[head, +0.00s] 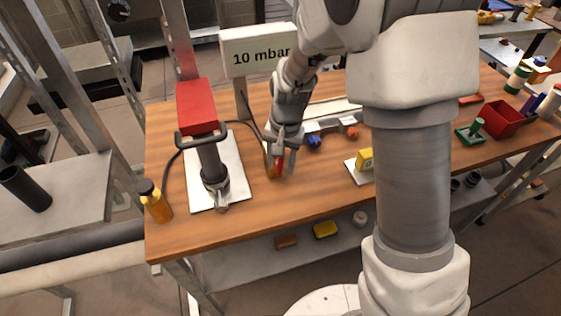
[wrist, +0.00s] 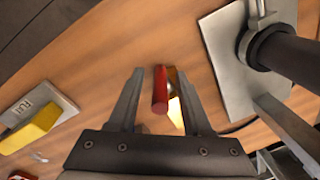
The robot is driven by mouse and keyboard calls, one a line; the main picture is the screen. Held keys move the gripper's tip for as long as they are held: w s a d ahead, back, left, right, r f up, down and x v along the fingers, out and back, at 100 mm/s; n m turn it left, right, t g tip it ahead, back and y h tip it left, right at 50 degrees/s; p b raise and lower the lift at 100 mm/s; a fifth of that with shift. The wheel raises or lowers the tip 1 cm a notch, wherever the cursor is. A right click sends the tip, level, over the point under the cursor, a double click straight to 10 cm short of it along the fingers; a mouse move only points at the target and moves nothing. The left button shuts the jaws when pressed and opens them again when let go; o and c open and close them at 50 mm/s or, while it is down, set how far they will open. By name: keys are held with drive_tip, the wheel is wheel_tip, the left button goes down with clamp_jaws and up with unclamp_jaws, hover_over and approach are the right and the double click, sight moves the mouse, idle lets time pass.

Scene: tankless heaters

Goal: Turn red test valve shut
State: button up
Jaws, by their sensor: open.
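The red test valve's handle (wrist: 160,91) shows in the wrist view as a red bar between my two fingers, closer to the left one. A brass-coloured part (wrist: 174,82) sits just right of it. In the head view the red handle (head: 279,166) shows small at the fingertips, partly hidden by them. My gripper (wrist: 156,72) is open, with a finger on each side of the handle and gaps visible. In the head view my gripper (head: 281,158) points down over the wooden bench (head: 250,205). Whether a finger touches the handle I cannot tell.
A "10 mbar" sign (head: 258,50) stands behind. A dark cylinder with a red box (head: 197,107) stands on a pale plate left of my gripper. A blue knob (head: 313,141) and a yellow block (head: 365,158) lie to the right. An amber bottle (head: 154,202) stands at the left edge.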

clamp_jaws()
idle(1.3)
